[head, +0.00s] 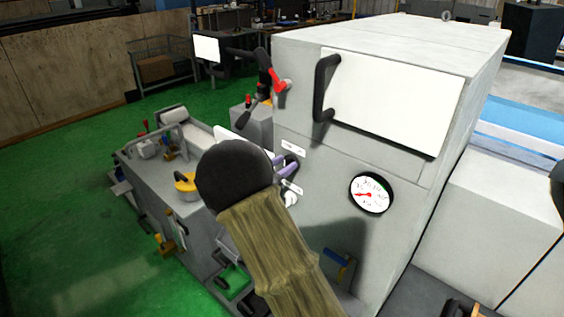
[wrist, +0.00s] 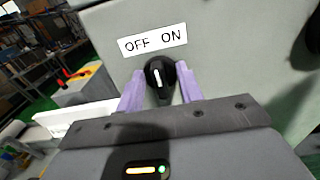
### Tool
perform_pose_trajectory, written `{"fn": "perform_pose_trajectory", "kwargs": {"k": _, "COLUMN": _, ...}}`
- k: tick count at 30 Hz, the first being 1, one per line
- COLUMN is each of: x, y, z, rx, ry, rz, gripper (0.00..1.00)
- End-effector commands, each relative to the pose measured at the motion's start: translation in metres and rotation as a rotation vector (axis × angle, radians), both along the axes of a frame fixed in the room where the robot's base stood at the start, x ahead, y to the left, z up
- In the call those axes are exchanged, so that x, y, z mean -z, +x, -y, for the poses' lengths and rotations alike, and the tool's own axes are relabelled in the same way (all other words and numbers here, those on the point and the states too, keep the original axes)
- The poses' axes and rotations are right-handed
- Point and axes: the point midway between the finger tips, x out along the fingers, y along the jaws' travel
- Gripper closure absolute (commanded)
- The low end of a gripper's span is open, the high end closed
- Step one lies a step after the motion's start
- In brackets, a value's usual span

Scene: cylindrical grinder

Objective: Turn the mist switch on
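A black rotary switch (wrist: 160,77) sits on the grey machine panel under a white "OFF ON" label (wrist: 153,40). Its white mark points up toward the gap between the two words, not clearly at either. No word "mist" is readable. My gripper (wrist: 160,84) has its two purple fingers on either side of the knob, one left and one right. They look open around it; contact is not clear. In the head view, my gripper (head: 286,165) is at the panel and mostly hides the switch; the label above it (head: 293,147) shows.
A second small label (head: 292,187) and a pale knob (head: 290,199) lie just below my gripper. A round gauge (head: 369,194) is to the right. A door handle (head: 324,88) and a red-and-black lever (head: 273,83) stick out above. Green floor is free at left.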

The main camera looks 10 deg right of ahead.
Motion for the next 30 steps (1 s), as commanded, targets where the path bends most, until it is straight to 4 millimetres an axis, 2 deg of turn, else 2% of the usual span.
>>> {"fn": "perform_pose_trajectory", "kwargs": {"k": 7, "x": 0.0006, "y": 0.0004, "z": -0.001, "rx": -0.003, "ry": 0.0, "rz": 0.0, "gripper": 0.64}}
{"fn": "perform_pose_trajectory", "kwargs": {"k": 12, "x": 0.0006, "y": 0.0003, "z": -0.0007, "rx": -0.002, "ry": 0.0, "rz": 0.0, "gripper": 0.97}}
{"fn": "perform_pose_trajectory", "kwargs": {"k": 13, "x": 0.0005, "y": 0.0003, "z": -0.0005, "rx": -0.001, "ry": 0.0, "rz": 0.0, "gripper": 1.0}}
{"fn": "perform_pose_trajectory", "kwargs": {"k": 30, "x": 0.0043, "y": -0.0006, "z": 0.0002, "rx": -0.001, "ry": 0.048, "rz": 0.068, "gripper": 1.0}}
